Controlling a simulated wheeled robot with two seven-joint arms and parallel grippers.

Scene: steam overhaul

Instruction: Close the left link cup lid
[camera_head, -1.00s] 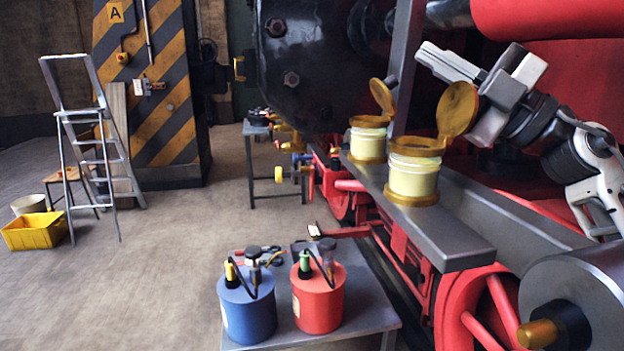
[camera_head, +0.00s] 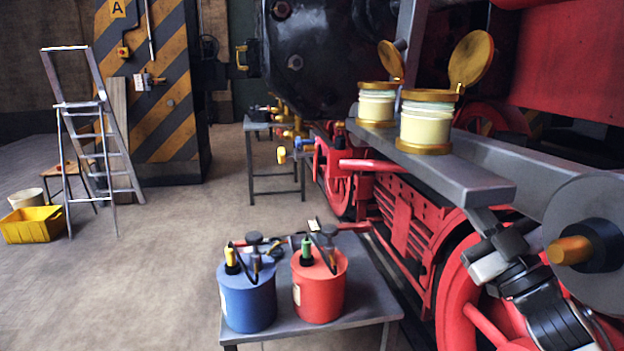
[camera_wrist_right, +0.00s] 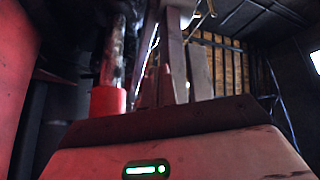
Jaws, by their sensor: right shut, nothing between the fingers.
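Two cream cups with brass rims stand on a grey beam (camera_head: 480,180). The farther cup (camera_head: 377,106), at left, has its brass lid (camera_head: 391,60) standing open. The nearer cup (camera_head: 426,124), at right, also has its lid (camera_head: 471,58) standing open, leaning back to the right. My right gripper (camera_head: 482,217) is at lower right in the head view, below the beam's near end and apart from both cups. It is shut and empty, pointing up and left, its tips partly hidden by the beam. The wrist view shows its dark housing (camera_wrist_right: 170,140), no cup. My left gripper is out of view.
A grey upright post (camera_head: 409,50) rises behind the cups. A grey disc with a brass pin (camera_head: 570,250) and a red wheel (camera_head: 455,290) crowd my right arm. Blue (camera_head: 247,298) and red (camera_head: 319,288) cans stand on a low table.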

